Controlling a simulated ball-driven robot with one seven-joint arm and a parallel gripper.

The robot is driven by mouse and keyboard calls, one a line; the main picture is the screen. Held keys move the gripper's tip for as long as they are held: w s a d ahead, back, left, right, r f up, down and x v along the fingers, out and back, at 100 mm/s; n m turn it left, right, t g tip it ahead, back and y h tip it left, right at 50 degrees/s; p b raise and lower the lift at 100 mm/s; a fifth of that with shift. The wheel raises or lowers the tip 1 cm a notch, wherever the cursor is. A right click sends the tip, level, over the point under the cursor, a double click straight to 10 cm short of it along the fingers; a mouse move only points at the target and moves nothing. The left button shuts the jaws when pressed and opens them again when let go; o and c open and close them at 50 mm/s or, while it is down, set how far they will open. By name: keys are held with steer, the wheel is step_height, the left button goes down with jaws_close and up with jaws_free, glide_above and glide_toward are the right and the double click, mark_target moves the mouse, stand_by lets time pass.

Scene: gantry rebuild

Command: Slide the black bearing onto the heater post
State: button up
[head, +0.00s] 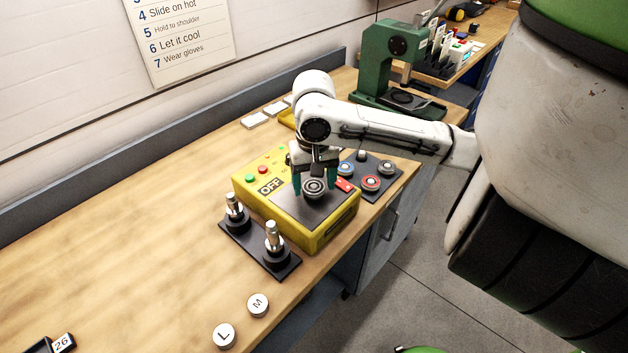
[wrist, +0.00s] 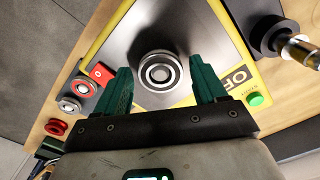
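The black bearing (head: 314,189) is a dark ring with lighter inner rings. It is over the bare metal top of the yellow heater (head: 316,238), whose label reads OFF. My gripper (head: 315,181) points down above it with one teal finger on each side. In the wrist view the bearing (wrist: 160,72) lies between the open fingertips, with a gap on both sides. The heater post does not show as a separate piece; a round centre shows inside the bearing, and I cannot tell whether it is the post's top.
A dark tray (head: 390,186) with blue and red bearings lies right of the heater. A black plate (head: 285,264) with two upright metal shafts stands at its left front. Caps marked L (head: 223,336) and M (head: 258,305) lie near the edge. A green press (head: 382,62) stands behind.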

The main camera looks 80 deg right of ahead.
steer(key=shift+o, duration=0.9)
step_height(320, 180, up, 11)
steer(key=shift+f, duration=0.15)
stand_by(0.5)
